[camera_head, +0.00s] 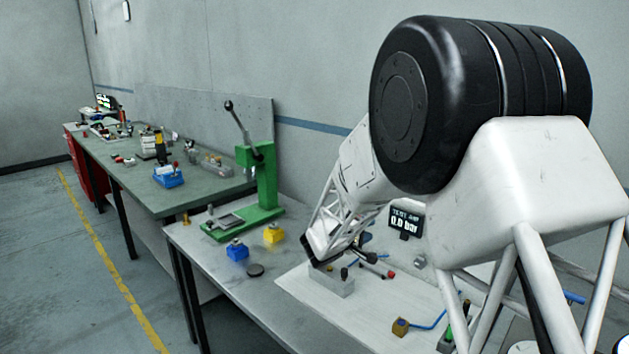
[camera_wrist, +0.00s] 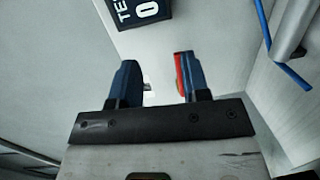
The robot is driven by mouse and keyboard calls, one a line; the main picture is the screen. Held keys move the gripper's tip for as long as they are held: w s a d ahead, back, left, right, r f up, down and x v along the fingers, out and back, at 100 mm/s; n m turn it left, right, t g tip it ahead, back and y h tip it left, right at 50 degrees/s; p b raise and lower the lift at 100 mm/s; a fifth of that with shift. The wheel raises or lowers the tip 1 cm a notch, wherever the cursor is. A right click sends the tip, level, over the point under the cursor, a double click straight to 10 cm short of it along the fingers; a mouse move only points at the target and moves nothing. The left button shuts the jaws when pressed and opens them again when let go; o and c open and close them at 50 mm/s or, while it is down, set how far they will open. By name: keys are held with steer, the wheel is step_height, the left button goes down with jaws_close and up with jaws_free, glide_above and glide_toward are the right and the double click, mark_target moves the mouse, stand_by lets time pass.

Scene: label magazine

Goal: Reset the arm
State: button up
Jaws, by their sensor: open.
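My arm, white with a large black joint, fills the right side of the head view and reaches over the near bench. My gripper (camera_wrist: 157,72) shows in the wrist view as two dark blue fingers standing well apart. The gap between them looks empty, with pale wall or panel behind. A red strip lies along the inner side of the right finger; I cannot tell whether it belongs to the finger. In the head view my own arm hides most of the gripper.
The near bench carries a green lever press (camera_head: 262,182), a grey block (camera_head: 331,281), and blue (camera_head: 237,250) and yellow (camera_head: 273,233) pieces. A blue tube (camera_wrist: 282,55) runs at right.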

steer(key=s+d+r+m+g+y, duration=0.1)
steer(key=s+d+r+m+g, duration=0.15)
steer(key=s, duration=0.55)
steer(key=s+d+r+m+g+y, duration=0.1)
steer(key=s+d+r+g+y, duration=0.15)
steer(key=s, duration=0.65)
steer(key=s+d+r+m+g, duration=0.2)
steer(key=s+d+r+g, duration=0.15)
steer(key=s, duration=0.45)
steer(key=s+a+y, duration=0.2)
steer(key=s+y, duration=0.1)
steer(key=s, duration=0.5)
steer(key=s+a+m+y, duration=0.1)
steer(key=s+a+y, duration=0.2)
steer(key=s, duration=0.6)
steer(key=s+a+m+y, duration=0.1)
steer(key=s+y, duration=0.3)
steer(key=s, duration=0.5)
steer(key=shift+s+a+r+t, duration=0.25)
steer(key=shift+a+r+t, duration=0.1)
steer(key=shift+a, duration=0.3)
